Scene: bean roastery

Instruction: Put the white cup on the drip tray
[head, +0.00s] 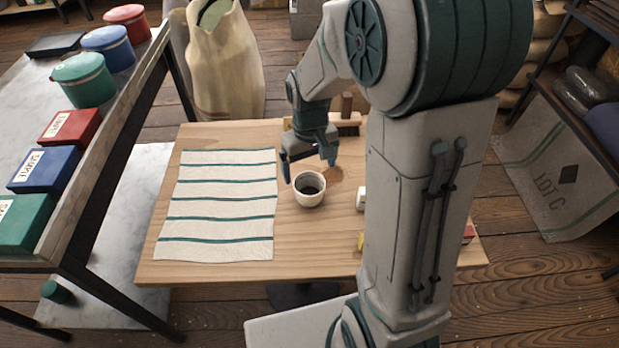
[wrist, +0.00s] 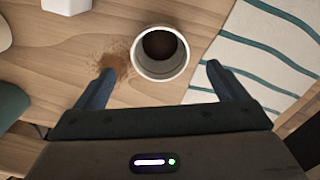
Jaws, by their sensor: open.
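The white cup (head: 310,196) stands upright on the wooden table, just right of the striped cloth. It has something dark inside, and it also shows in the wrist view (wrist: 160,71). My gripper (head: 309,168) is open and empty, close to the cup on its far side in the head view. In the wrist view the cup lies ahead, between the lines of the two spread fingers (wrist: 160,72), touching neither as far as I can tell. I cannot make out a drip tray in either view; my arm hides part of the table.
The striped cloth (head: 222,205) covers the table's left part. A brown spill (wrist: 114,64) lies beside the cup. A small white object (head: 361,198) and a brush-like wooden item (head: 347,118) are near my arm. A shelf with tins and boxes (head: 70,135) stands left.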

